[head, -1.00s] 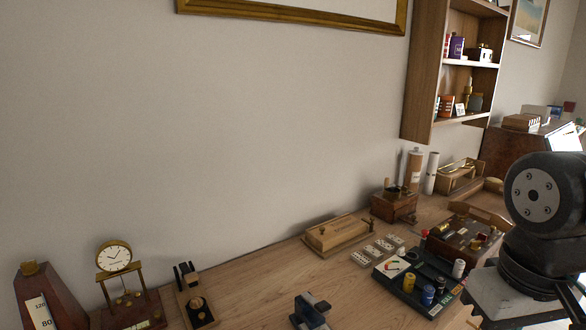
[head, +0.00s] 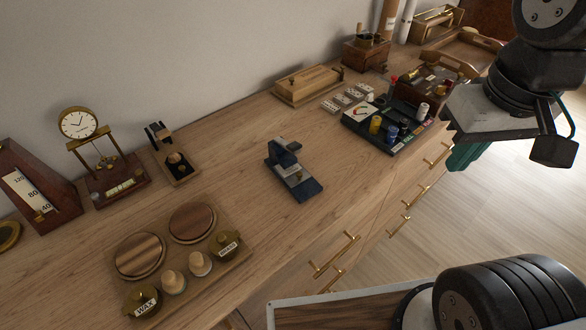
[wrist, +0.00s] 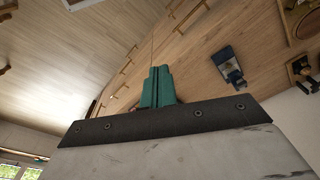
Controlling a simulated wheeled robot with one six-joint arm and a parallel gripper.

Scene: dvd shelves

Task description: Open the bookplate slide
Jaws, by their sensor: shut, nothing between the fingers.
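A flat pale wooden box (head: 308,84) with a small knob on top stands at the back of the counter against the wall. It looks like the bookplate slide, but I cannot read its label now. Its lid appears closed. My gripper (head: 468,153) shows its teal fingers at the right in the head view, out past the counter's front edge and well away from the box. In the wrist view my gripper (wrist: 157,86) has its fingers together with nothing between them. The box is not clear in the wrist view.
A dark tray of spools (head: 385,127), several white cards (head: 347,96) and a wooden chest (head: 428,85) are right of the box. A blue device (head: 293,170) stands mid-counter. Brass drawer handles (head: 336,254) project from the front. Bare wood lies in front of the box.

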